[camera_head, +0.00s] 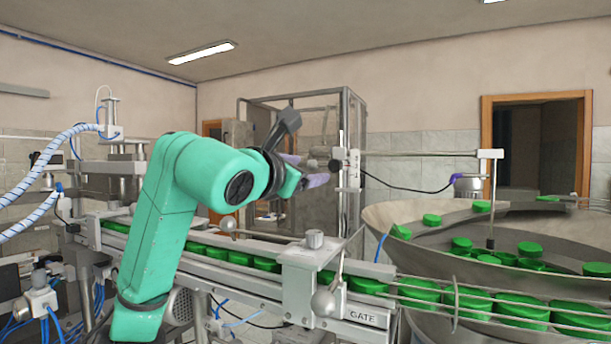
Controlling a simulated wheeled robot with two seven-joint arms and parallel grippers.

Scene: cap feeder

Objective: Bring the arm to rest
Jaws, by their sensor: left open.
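My left arm (166,222) is teal green and rises from the lower left, bent at the elbow, with its forearm pointing right. My left gripper (308,169) is open, with pale purple fingertips, and appears raised above the conveyor line. I see nothing held between its fingers. The wrist and a dark bracket hide part of it. My right arm and gripper do not show.
A steel feeder bowl (400,220) with several green caps (461,243) fills the right. A metal-framed cabinet (354,110) stands behind the gripper. Machinery and hoses crowd the left.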

